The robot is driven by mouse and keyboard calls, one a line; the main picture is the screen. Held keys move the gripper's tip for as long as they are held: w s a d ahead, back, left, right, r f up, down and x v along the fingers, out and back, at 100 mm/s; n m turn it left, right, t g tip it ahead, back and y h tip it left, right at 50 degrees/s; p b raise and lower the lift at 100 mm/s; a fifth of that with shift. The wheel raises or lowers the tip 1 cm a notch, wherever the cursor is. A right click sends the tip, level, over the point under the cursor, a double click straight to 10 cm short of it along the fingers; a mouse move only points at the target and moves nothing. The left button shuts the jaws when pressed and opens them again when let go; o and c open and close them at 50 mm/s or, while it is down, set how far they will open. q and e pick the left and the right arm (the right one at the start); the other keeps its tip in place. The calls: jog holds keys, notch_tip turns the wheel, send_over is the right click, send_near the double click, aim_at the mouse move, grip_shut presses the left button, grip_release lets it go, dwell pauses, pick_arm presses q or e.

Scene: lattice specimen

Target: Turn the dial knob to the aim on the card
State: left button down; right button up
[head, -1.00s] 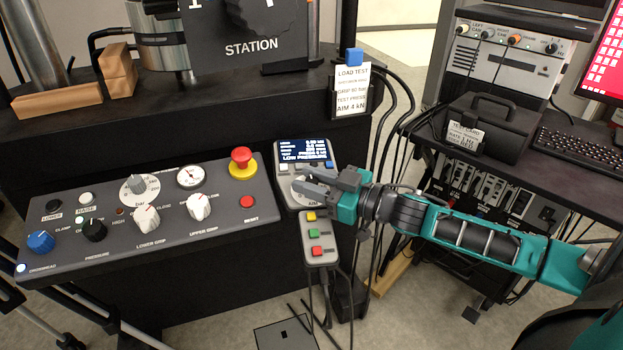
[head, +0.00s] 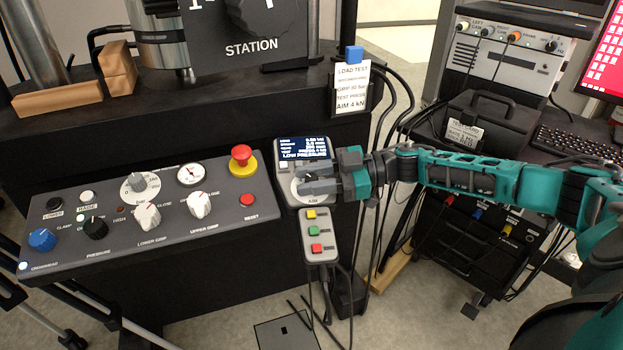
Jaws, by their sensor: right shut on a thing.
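The aim card (head: 350,86) stands at the back edge of the dark bench and reads "LOAD TEST", "GRIP 30 bar" and "AIM 4 kN". The grey hand unit (head: 283,172) right of the console has a lit blue screen (head: 303,148) reading "LOW PRESSURE" and a round white dial face (head: 302,198). My right gripper (head: 312,182) reaches in from the right over this dial, shut on the dial knob. Its fingers hide the knob and most of the scale, so I cannot read the setting. My left gripper is not in view.
The sloping console (head: 215,235) on the left carries several knobs, a gauge (head: 191,175) and a red stop button (head: 241,155). A button box (head: 318,236) hangs just below the dial. Black cables (head: 392,95) run behind my right wrist. A black case (head: 487,120) stands at right.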

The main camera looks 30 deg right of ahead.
dwell(0.4)
jog(key=o, duration=0.9)
jog(key=shift+o, duration=0.2)
jog(key=v, duration=1.2)
jog(key=shift+s+d+r+p, duration=0.15)
jog(key=shift+d+p, duration=0.2)
